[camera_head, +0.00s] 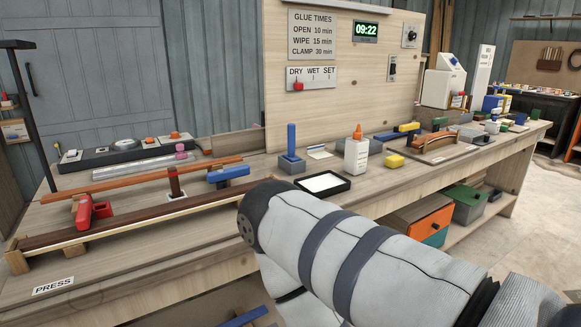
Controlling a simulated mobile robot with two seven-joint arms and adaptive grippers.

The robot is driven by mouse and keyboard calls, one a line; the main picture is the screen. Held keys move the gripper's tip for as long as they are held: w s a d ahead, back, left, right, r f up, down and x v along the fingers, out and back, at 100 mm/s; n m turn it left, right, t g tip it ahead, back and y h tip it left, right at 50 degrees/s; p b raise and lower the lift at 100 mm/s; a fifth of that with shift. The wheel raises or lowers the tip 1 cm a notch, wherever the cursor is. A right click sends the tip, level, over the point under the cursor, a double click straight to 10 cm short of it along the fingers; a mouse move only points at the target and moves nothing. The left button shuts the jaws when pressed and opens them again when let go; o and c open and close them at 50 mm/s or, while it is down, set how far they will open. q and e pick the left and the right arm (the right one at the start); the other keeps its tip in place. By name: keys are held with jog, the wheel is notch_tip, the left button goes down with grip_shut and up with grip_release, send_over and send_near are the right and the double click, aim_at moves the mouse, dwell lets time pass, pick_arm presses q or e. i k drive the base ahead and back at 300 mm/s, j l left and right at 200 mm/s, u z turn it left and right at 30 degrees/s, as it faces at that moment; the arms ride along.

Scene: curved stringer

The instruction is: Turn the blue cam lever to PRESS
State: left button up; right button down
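A blue lever (291,140) stands upright on a grey block on the bench, left of the white glue bottle. I cannot tell for certain which is the cam lever. A red clamp-like piece (92,210) sits on the stringer's left part. A PRESS label (53,285) is on the bench at the lower left. One of my grey-white arm links fills the lower right and hides part of the bench front. Neither gripper shows.
A drawer box (420,216) is under the bench. A tall panel (335,100) with a clock rises behind. The bench front at left is mostly clear.

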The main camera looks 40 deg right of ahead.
aim_at(217, 176)
jog(key=z, duration=0.95)
